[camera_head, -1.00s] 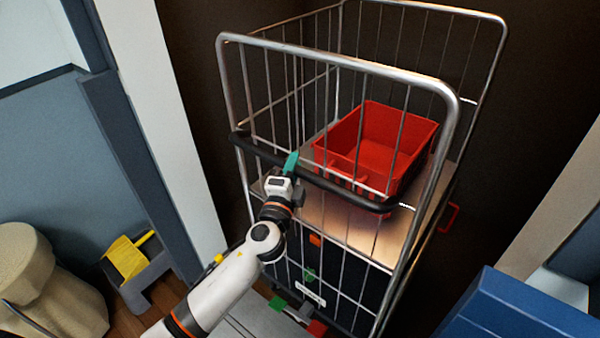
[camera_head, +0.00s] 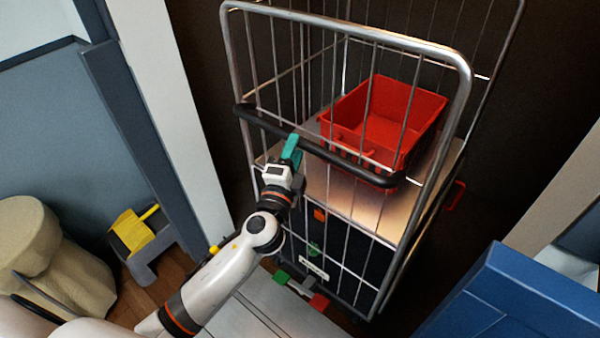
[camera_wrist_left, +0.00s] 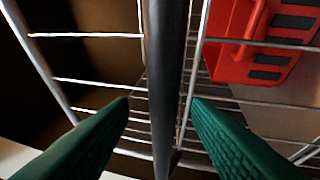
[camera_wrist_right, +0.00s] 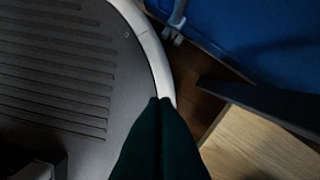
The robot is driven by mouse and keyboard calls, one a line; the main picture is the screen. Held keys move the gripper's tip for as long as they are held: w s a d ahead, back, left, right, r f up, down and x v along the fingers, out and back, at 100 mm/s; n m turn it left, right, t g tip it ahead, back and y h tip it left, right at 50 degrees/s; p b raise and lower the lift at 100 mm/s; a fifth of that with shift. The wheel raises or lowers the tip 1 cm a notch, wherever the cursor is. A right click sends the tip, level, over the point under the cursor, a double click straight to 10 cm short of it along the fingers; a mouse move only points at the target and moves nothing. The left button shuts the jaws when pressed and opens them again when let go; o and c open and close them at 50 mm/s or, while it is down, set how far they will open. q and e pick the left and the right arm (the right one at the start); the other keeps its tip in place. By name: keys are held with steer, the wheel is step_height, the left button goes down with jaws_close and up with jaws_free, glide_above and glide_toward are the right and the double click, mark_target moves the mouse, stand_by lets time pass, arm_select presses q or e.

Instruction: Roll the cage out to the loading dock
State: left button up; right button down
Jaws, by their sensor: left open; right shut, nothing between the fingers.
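The wire roll cage (camera_head: 462,100) stands in a dark recess between pale posts. Its black push bar (camera_head: 345,170) runs across the near side. A red crate (camera_head: 425,105) sits on the cage's shelf (camera_head: 345,205). My left gripper (camera_head: 291,148) is at the bar, its green fingers open. In the left wrist view the bar (camera_wrist_left: 167,90) runs between the two fingers (camera_wrist_left: 160,115), with a gap on each side. My right gripper (camera_wrist_right: 160,105) shows only in the right wrist view, its fingers together and empty. Green and red pedals (camera_head: 300,288) show at the cage's foot. The wheels are hidden or unclear.
A blue box-like object (camera_head: 510,300) is at the lower right. A grey step stool (camera_head: 155,255) with a yellow dustpan (camera_head: 133,230) and a beige sack (camera_head: 40,255) stand at the left. Pale posts (camera_head: 170,110) flank the recess closely.

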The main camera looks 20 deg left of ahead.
arm_select(q)
steer(key=s+f+b, duration=0.1)
steer(key=s, duration=0.6)
steer(key=shift+d, duration=0.15)
steer(key=shift+s, duration=0.1)
steer(key=s+a+f+n+g, duration=0.1)
steer(key=s+f+n+g, duration=0.15)
steer(key=f, duration=0.95)
steer(key=s+a+f+n+g, duration=0.15)
steer(key=f+g, duration=0.25)
steer(key=f, duration=0.9)
steer(key=s+a+f+n+g, duration=0.1)
steer(key=s+f+g, duration=0.15)
steer(key=f, duration=0.95)
steer(key=s+a+f+n+g, duration=0.35)
steer(key=s+f+g, duration=0.25)
steer(key=s+f, duration=1)
steer(key=s+f+n+g, duration=0.2)
steer(key=s+f, duration=0.1)
steer(key=s, duration=0.6)
steer(key=s+f+n+g+p, duration=0.1)
steer(key=s+f+n+g, duration=0.1)
steer(key=s, duration=0.8)
steer(key=shift+a+f+n+h, duration=0.45)
steer(key=shift+f+n, duration=0.1)
steer(key=shift+n, duration=0.1)
